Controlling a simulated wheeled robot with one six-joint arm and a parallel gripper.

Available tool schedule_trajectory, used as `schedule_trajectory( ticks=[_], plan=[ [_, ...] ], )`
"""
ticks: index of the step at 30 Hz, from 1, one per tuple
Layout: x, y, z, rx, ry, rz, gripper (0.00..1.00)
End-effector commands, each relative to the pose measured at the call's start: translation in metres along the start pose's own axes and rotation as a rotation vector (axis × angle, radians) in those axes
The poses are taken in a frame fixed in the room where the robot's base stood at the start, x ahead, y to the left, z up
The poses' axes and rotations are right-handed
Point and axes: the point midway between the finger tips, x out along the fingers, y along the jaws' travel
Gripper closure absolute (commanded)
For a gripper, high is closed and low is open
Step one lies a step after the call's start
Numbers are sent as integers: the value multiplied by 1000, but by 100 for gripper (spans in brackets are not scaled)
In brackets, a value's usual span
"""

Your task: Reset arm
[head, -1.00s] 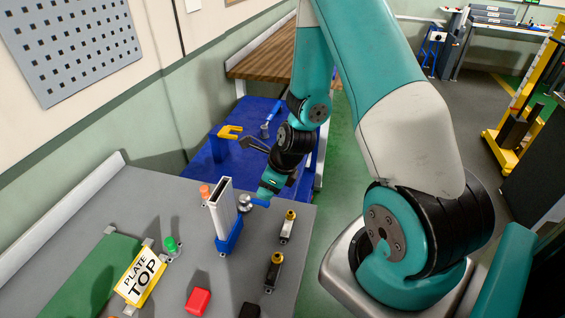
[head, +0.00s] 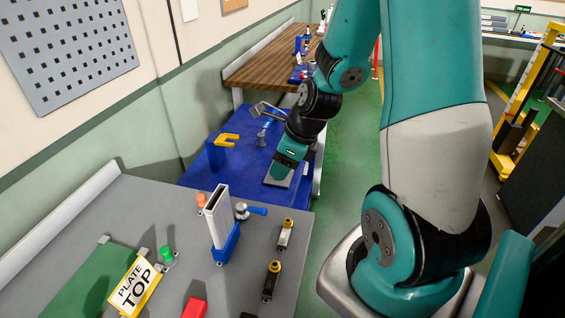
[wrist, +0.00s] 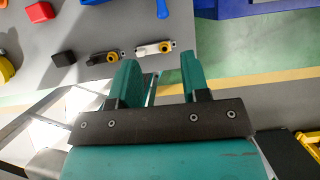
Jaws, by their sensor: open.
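My gripper (head: 286,162) is at the end of my bent arm, over the blue table in the head view. In the wrist view its two teal fingers (wrist: 158,78) stand apart with nothing between them. The grey workbench (head: 110,200) shows below it at the left. On the bench stands a tall grey profile piece (head: 217,214) in a blue holder (head: 227,244).
The blue table (head: 240,145) holds a yellow fork-shaped piece (head: 227,140). A red block (head: 195,308) is on the workbench, and it also shows in the wrist view (wrist: 40,11). The green floor (head: 349,150) right of the tables is clear.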

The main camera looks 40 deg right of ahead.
Motion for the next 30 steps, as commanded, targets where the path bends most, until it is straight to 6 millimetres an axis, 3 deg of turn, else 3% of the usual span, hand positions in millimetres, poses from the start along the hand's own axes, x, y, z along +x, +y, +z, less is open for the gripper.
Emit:
schedule_trajectory(
  ticks=[10,14,17,22,26,30],
  plan=[
    [0,0,1,-6,0,0,57],
    [-2,12,11,-155,-6,20,57],
    [-6,38,29,-460,-20,59,57],
    [-24,106,58,-1212,-84,152,57],
    [-42,160,65,-1809,-168,215,57],
    [-63,211,58,-2406,-288,266,57]
  ],
)
